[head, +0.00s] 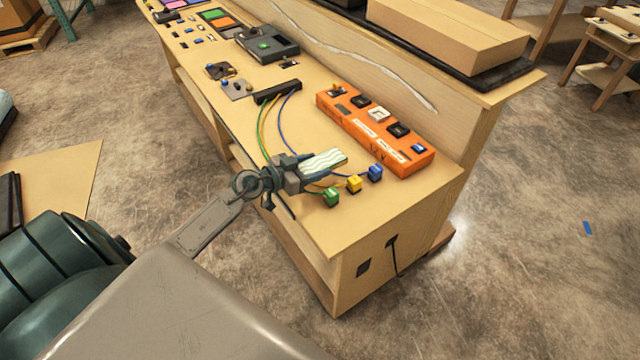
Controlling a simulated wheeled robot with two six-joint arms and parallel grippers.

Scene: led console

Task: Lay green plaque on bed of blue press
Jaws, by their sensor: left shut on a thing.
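The plaque sticks out to the right of the jaws, above the near part of the console top (335,225). Its held end is hidden by the jaws. I cannot pick out a blue press for certain. A dark boxy device (285,46) with a green spot stands far back on the console. My right gripper is not in view.
Green (331,197), yellow (354,184) and blue (375,173) plugs with cables lie close by the plaque. An orange strip (345,112) with several switches lies along the back. Coloured panels (214,15) and small parts are at the far end.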

